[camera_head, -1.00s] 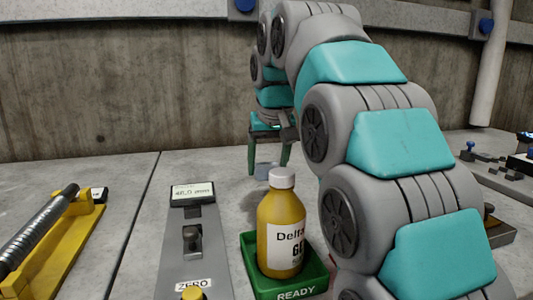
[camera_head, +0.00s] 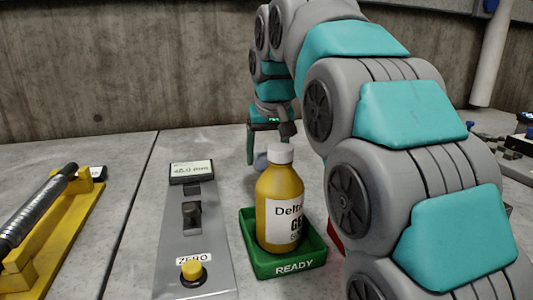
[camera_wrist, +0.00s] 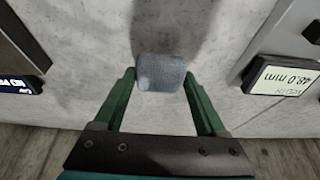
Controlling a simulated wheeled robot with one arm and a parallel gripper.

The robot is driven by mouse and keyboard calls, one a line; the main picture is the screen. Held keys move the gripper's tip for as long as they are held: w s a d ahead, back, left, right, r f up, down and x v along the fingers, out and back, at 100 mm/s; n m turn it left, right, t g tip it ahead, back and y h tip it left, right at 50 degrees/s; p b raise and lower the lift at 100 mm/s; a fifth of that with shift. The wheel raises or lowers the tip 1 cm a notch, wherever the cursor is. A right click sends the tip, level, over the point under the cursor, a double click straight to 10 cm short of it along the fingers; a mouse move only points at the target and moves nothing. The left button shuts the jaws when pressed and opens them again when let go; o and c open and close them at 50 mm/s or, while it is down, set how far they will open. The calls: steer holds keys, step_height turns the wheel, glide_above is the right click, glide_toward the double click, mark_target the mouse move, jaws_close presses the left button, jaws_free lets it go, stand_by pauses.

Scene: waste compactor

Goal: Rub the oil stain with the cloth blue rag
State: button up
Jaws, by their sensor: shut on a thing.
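My gripper (camera_wrist: 160,80) has two green fingers, shut on the blue-grey rag (camera_wrist: 161,71) at their tips. In the head view, my gripper (camera_head: 266,145) is at the far part of the grey worktop, beyond the yellow bottle, with the rag (camera_head: 261,161) low at the surface. I cannot tell whether the rag touches the worktop. A dark patch lies on the worktop just beyond the rag in the wrist view; I cannot tell whether it is the oil stain or a shadow. No clear stain shows in the head view.
A yellow bottle (camera_head: 279,207) stands in a green READY tray (camera_head: 287,268). Left of it is a grey gauge (camera_head: 192,240) with a display and a yellow ZERO button. A yellow stand (camera_head: 65,235) holds a metal rod. A concrete wall (camera_head: 120,70) closes the back.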

steer(key=shift+f+b, duration=0.55)
steer(key=shift+f, duration=0.5)
steer(key=shift+w, duration=0.1)
